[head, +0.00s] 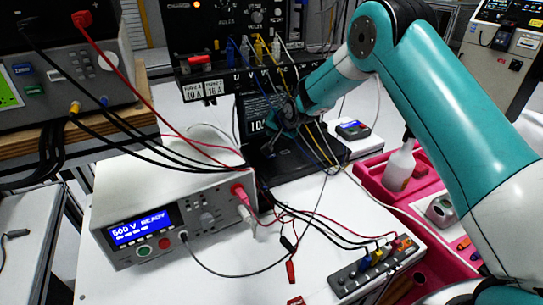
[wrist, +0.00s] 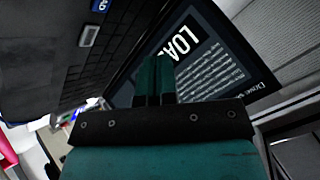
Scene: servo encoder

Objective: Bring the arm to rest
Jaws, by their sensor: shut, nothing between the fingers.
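My teal arm (head: 440,95) reaches from the right side of the head view toward the back middle of the bench. My gripper (wrist: 154,80) shows in the wrist view with its two fingers together and nothing between them. It is close over a black laptop-like device (head: 285,155), whose keyboard and lit screen (wrist: 205,55) with large white letters fill much of the wrist view. In the head view the gripper is small and partly lost among cables, so I cannot tell whether it touches the device.
A white tester (head: 175,200) reading "500 V READY" stands at front left. Loose cables cross the white bench. A multi-coloured terminal strip (head: 375,268) lies at front right. A pink tray (head: 385,185) holds a white bottle (head: 399,167). A black panel (head: 240,40) stands behind the device.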

